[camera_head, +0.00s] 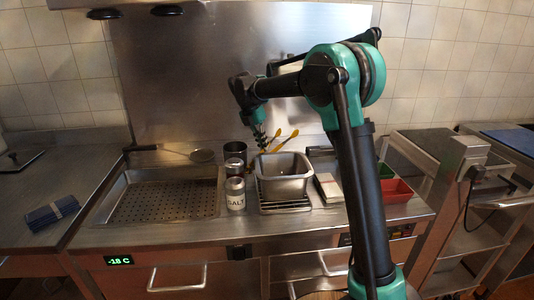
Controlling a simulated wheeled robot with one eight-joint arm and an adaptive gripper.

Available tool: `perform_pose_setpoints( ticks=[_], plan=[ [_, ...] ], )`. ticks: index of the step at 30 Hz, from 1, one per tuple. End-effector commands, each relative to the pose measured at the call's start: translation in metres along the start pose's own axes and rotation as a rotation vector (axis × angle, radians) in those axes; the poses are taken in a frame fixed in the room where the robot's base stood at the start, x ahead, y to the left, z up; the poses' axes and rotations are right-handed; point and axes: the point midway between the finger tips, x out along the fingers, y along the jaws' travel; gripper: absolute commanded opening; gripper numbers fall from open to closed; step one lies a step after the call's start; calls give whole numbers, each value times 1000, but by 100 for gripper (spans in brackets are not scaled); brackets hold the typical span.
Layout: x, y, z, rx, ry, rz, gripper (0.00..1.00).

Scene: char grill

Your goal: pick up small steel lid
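A flat grey piece with a small dark knob (20,160), which looks like a steel lid, lies on the counter at the far left. I cannot tell for sure that it is the small steel lid. My gripper (262,140) hangs at the middle of the scene, above and behind the steel pan (285,186), well to the right of that piece. It is small and dark in this view, so its finger opening is unclear. Nothing is clearly seen held in it.
The pan sits on a wire rack (285,208). A salt shaker (235,195) stands beside it, with yellow-handled utensils (284,140) behind. A perforated tray (165,203), skimmer (202,156) and blue cloth (52,212) lie left. Red bin (398,191) stands right.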

Motion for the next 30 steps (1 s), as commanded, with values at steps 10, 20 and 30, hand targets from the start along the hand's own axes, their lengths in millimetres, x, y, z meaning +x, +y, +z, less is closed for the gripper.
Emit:
perform_pose_setpoints(
  ticks=[10, 20, 30],
  plan=[
    [12, -10, 7, 6, 125, 168, 0],
    [37, -3, 2, -1, 179, 243, 0],
    [39, -3, 2, -1, 179, 241, 0]
  ],
)
